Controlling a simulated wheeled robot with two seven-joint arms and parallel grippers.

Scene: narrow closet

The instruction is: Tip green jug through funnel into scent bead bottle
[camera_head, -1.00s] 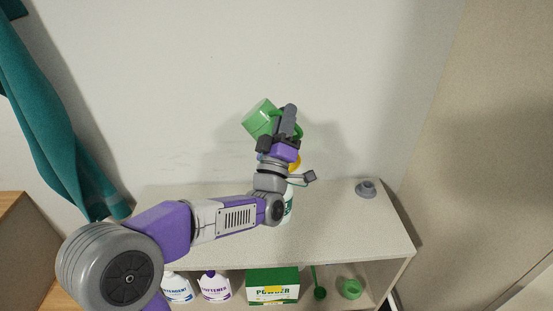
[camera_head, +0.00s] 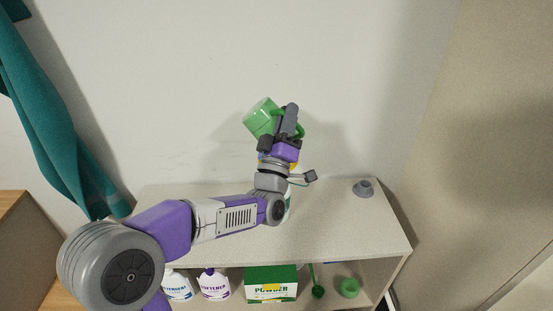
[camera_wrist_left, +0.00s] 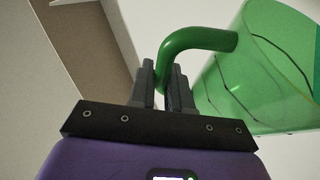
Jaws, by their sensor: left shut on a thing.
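The green jug (camera_head: 262,117) is held up above the shelf top, tilted toward the left in the head view. My left gripper (camera_head: 290,122) is shut on the jug's handle. In the left wrist view the fingers (camera_wrist_left: 164,88) close around the curved green handle (camera_wrist_left: 197,40), and the jug body (camera_wrist_left: 265,70) fills the right side. A bottle (camera_head: 288,203) stands on the shelf top, mostly hidden behind my left wrist. A sliver of yellow (camera_head: 293,165), perhaps the funnel, shows beside the wrist. My right gripper is not in view.
A small grey part (camera_head: 363,188) sits on the shelf top (camera_head: 335,225) at the right. A teal cloth (camera_head: 50,120) hangs at left.

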